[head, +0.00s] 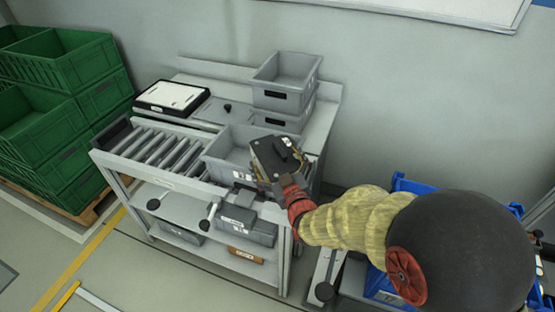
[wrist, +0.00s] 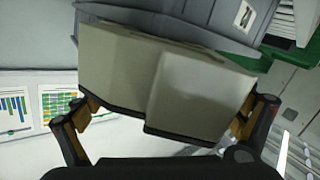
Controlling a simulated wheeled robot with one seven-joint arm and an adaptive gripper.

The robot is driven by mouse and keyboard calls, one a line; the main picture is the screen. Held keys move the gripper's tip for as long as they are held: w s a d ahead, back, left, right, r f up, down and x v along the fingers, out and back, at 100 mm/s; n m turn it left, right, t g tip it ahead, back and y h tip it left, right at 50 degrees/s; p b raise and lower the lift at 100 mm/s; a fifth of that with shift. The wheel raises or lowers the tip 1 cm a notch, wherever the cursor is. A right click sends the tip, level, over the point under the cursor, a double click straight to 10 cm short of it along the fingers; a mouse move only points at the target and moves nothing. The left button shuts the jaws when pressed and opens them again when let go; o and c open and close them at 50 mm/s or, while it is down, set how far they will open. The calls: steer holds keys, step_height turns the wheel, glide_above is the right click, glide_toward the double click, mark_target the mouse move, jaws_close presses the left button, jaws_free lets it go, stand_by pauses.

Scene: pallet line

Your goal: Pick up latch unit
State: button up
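The latch unit (wrist: 195,95) appears as a blocky beige piece with dark lower edges in the wrist view. It fills the space between the two fingers of my gripper (wrist: 165,118), which appear to bear on its left and right sides. My fingers are mostly hidden there. The inside of the bin is partly hidden, and I cannot tell whether the unit touches its rim.
A roller workbench (head: 160,182) carries the bin, a white-topped device (head: 172,97) and stacked grey bins (head: 284,90). Lower-shelf bins (head: 250,225) stand below. Green crates (head: 65,65) stand at the left. Blue bins (head: 385,285) lie partly behind my arm. The floor in front is mostly clear.

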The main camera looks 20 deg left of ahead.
mark_target(275, 159)
steer(key=c, duration=2.2)
steer(key=shift+r, duration=0.15)
steer(key=shift+r, duration=0.3)
step_height(275, 159, up, 2)
steer(key=shift+r+p, duration=0.1)
steer(key=shift+p, duration=0.45)
steer(key=shift+c, duration=0.4)
steer(key=s+r, duration=0.1)
steer(key=s+r+p, duration=0.1)
steer(key=r, duration=0.1)
steer(key=s+r+p, duration=0.1)
steer(key=s+r, duration=0.1)
steer(key=shift+d+r, duration=0.25)
steer(key=shift+d, duration=0.1)
steer(key=s+d+r+p, duration=0.2)
steer(key=s+r+p, duration=0.1)
steer(key=s, duration=0.6)
steer(key=shift+s+r, duration=0.35)
steer(key=shift+r, duration=0.4)
